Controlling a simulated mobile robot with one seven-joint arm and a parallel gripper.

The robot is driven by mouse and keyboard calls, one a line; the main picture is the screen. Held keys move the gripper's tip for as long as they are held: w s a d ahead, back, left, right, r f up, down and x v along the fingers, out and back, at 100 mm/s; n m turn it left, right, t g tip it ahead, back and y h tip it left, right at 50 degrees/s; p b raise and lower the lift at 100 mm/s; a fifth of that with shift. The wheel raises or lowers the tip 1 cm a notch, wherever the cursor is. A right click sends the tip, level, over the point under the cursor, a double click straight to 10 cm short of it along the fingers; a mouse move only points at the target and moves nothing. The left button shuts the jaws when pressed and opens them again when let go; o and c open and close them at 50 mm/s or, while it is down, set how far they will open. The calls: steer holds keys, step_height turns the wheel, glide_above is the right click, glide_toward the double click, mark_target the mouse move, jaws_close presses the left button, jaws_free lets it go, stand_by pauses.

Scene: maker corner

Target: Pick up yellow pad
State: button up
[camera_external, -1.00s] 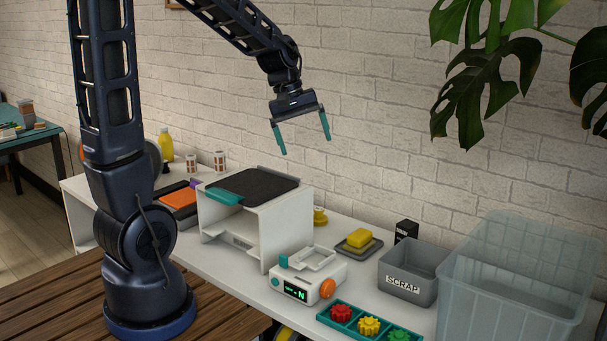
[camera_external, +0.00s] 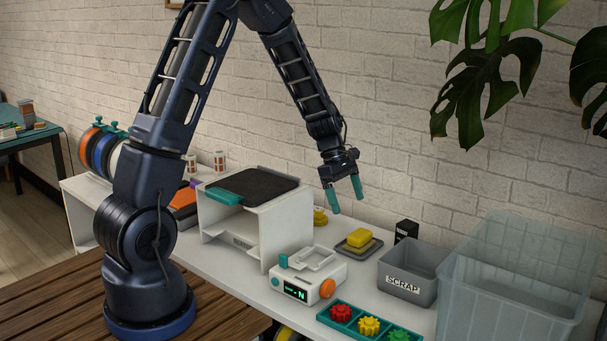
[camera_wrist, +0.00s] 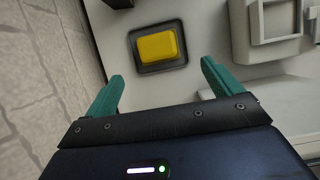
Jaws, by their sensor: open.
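The yellow pad (camera_external: 358,238) is a small yellow block lying in a shallow dark grey tray (camera_external: 345,250) on the white bench, near the wall. In the wrist view the yellow pad (camera_wrist: 158,46) lies ahead of the fingers, in view between them, with the dark tray's rim (camera_wrist: 134,66) around it. My gripper (camera_external: 345,197) hangs above the bench, a little left of the pad and well above it. Its teal fingers are apart and empty; they also show in the wrist view (camera_wrist: 163,84). Nothing hides the pad.
A grey SCRAP bin (camera_external: 407,286) and a small black box (camera_external: 406,230) stand right of the tray. A white device with an orange knob (camera_external: 328,287) is in front, a white stand (camera_external: 240,240) left. A clear tub (camera_external: 515,290) stands far right.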

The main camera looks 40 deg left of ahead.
mark_target(361, 235)
steer(key=x, duration=0.6)
steer(key=shift+w+d+x, duration=0.15)
steer(key=shift+x, duration=1.15)
steer(key=shift+w+d+x, duration=0.1)
steer(key=shift+w+x, duration=0.05)
steer(key=shift+x, duration=1.1)
steer(key=shift+r, duration=0.15)
steer(key=c, duration=0.8)
steer(key=shift+c, duration=0.2)
